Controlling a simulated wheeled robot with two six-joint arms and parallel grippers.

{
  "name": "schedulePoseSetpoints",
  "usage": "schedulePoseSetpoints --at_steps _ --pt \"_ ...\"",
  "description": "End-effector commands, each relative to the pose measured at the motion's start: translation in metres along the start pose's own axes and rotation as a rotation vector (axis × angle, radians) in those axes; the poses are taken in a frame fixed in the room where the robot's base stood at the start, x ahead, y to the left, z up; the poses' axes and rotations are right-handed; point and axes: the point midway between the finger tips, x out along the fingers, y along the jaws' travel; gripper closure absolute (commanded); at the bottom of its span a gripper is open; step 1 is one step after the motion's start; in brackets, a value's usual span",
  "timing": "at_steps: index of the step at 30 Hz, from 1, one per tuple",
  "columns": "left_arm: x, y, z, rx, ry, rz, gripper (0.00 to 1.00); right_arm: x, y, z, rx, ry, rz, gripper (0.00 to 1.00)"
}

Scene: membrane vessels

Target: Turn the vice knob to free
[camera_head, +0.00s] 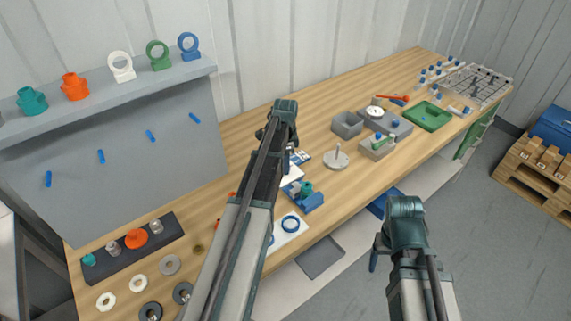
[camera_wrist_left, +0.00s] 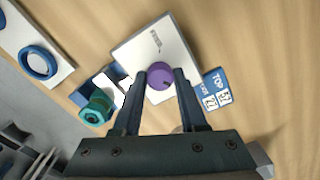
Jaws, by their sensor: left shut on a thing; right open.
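In the left wrist view, the two fingers of my left gripper (camera_wrist_left: 161,84) are closed on the sides of a purple round knob (camera_wrist_left: 160,74). The knob stands in front of a white printed plate (camera_wrist_left: 150,45). Beside it on the left is a blue vice-like block (camera_wrist_left: 90,117) with a teal round part (camera_wrist_left: 97,108). In the head view the blue block (camera_head: 310,204) and teal part (camera_head: 306,188) show just right of my left arm, which hides the knob and most of the gripper. My right gripper (camera_head: 377,255) is open, beyond the bench's front edge, apart from everything.
A blue-and-white label (camera_wrist_left: 217,90) lies right of the plate. A white plate with a blue ring (camera_head: 290,224) lies in front of the blue block. A metal disc with a post (camera_head: 336,159), grey boxes (camera_head: 347,125) and a green tray (camera_head: 428,116) stand further right.

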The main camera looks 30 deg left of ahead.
Motion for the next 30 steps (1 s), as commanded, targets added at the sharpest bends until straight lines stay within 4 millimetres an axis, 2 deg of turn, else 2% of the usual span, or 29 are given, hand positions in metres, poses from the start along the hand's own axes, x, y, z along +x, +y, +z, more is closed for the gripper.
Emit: schedulePoseSetpoints --at_steps 11,30 --pt "0.0001 -0.0001 0.0 -0.079 0.0 0.0 1.0 0.0001 0.0 0.0 0.0 0.0 0.0 0.28" --pt "0.0001 -0.0001 0.0001 -0.647 0.0 0.0 1.0 0.0001 0.0 0.0 0.0 0.0 0.0 0.28"
